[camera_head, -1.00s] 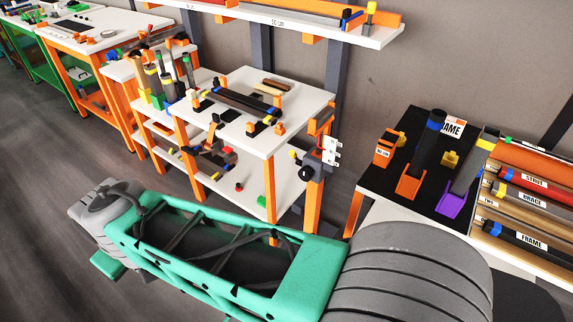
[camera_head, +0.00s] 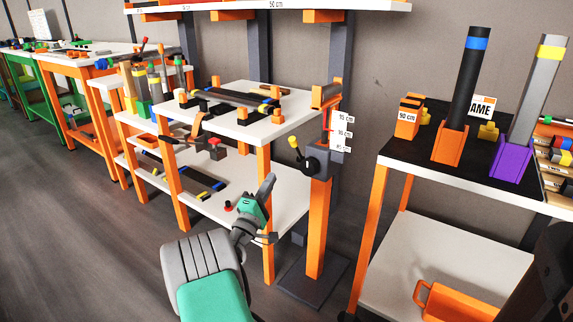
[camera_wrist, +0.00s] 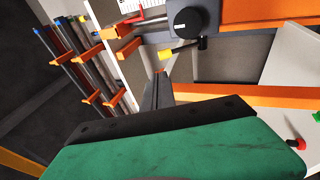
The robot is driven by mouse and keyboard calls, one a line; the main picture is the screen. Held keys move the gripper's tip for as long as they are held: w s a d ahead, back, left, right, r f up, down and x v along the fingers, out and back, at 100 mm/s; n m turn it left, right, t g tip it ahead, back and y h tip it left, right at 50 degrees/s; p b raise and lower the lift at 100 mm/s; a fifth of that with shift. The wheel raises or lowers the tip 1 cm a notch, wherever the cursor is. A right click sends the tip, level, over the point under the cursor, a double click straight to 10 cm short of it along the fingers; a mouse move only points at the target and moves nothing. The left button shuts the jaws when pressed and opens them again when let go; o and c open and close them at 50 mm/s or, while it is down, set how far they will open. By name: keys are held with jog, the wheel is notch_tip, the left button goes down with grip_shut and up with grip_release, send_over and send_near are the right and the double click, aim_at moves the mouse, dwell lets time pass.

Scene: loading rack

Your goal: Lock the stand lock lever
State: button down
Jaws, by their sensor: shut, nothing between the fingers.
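The stand lock lever (camera_head: 297,149) is a short dark lever with a yellow tip, joined to a round black knob on the grey collar (camera_head: 324,160) of the orange stand post (camera_head: 318,225). In the head view it points up and left. In the wrist view the yellow tip of the lever (camera_wrist: 166,54) lies left of the knob (camera_wrist: 190,23). My gripper (camera_head: 270,178) is below and left of the lever, with its fingers pointing up. In the wrist view the closed fingers of my gripper (camera_wrist: 160,76) end just below the yellow tip, seemingly apart from it.
A white two-level table (camera_head: 262,130) with orange legs stands left of the post, carrying bars and small holders. A black-topped bench (camera_head: 405,152) with upright tubes in orange and purple holders stands at right. An orange bin (camera_head: 440,305) sits on its lower shelf.

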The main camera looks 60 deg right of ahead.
jog(key=shift+r, duration=0.2)
jog(key=p, duration=0.4)
send_near(290, 141)
jog(key=x, duration=0.6)
jog(key=shift+d+f, duration=0.15)
jog(key=shift+d, duration=0.3)
jog(key=shift+r, duration=0.3)
